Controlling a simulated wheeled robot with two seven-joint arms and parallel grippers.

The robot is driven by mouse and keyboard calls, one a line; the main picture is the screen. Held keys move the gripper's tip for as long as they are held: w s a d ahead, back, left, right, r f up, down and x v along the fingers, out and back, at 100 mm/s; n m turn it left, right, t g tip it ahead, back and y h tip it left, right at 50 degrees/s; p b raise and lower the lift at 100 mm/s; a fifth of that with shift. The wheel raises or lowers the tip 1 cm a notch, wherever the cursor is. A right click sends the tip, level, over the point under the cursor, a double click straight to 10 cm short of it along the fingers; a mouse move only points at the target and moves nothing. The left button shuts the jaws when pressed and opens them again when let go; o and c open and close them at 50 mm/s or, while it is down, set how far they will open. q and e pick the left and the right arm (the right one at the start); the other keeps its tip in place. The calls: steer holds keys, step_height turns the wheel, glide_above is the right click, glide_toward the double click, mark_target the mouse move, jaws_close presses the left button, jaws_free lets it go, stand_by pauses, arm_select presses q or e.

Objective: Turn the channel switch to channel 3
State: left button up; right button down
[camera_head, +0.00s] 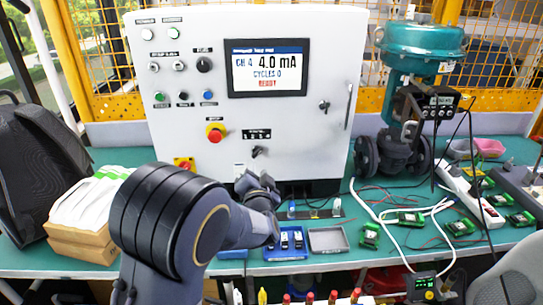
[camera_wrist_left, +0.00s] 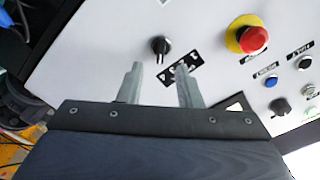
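The channel switch is a small black knob (camera_head: 257,151) on the white cabinet front, below a black label plate (camera_head: 256,134). The knob also shows in the left wrist view (camera_wrist_left: 160,46), just beyond the fingertips and apart from them. Its exact pointer position is too small to tell. The display (camera_head: 267,68) reads CH 4, 4.0 mA, CYCLES 0, READY. My left gripper (camera_head: 258,184) is just below the knob in the head view. In the wrist view its two fingers (camera_wrist_left: 159,68) are spread with nothing between them; one fingertip overlaps the label plate. My right gripper is not in view.
A red emergency button (camera_head: 215,133) sits left of the knob, with several buttons and switches above. The teal bench (camera_head: 340,262) holds a blue tray (camera_head: 287,254), several green circuit boards (camera_head: 460,227) and cables. A teal valve actuator (camera_head: 420,45) stands right of the cabinet.

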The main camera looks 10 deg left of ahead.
mark_target(257, 155)
arm_select(q)
steer(key=p+x, duration=0.1)
steer(key=x, duration=0.7)
steer(key=shift+d+r, duration=0.1)
steer(key=shift+r, duration=0.05)
steer(key=c, duration=0.7)
